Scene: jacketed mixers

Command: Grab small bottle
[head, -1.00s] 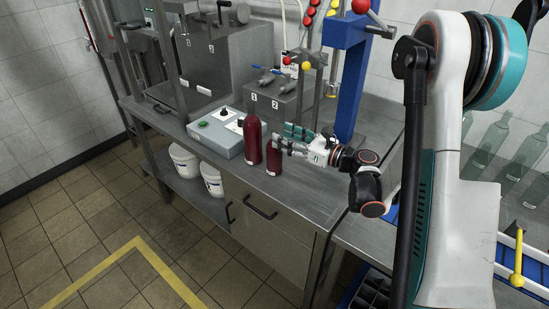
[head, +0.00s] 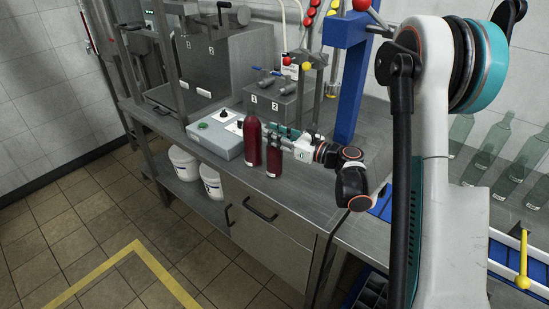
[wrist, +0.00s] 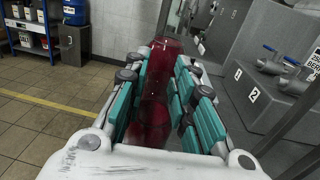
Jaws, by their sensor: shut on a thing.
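Two dark red bottles stand side by side on the metal bench in the head view. The small bottle (head: 273,163) is on the right, and the taller bottle (head: 252,143) is just left of it. My gripper (head: 277,139) reaches in from the right and is shut on the small bottle's upper part. In the wrist view, the small bottle (wrist: 149,125) lies between the teal finger pads of my gripper (wrist: 154,100). The taller bottle (wrist: 162,62) shows just beyond it. The fingers partly hide the small bottle's top in the head view.
A grey control box (head: 217,135) stands left of the bottles. A grey block with numbered labels (head: 275,102) is behind them, and a blue post (head: 349,90) rises at the right. The bench (head: 300,190) is clear in front. White buckets (head: 184,162) sit on the lower shelf.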

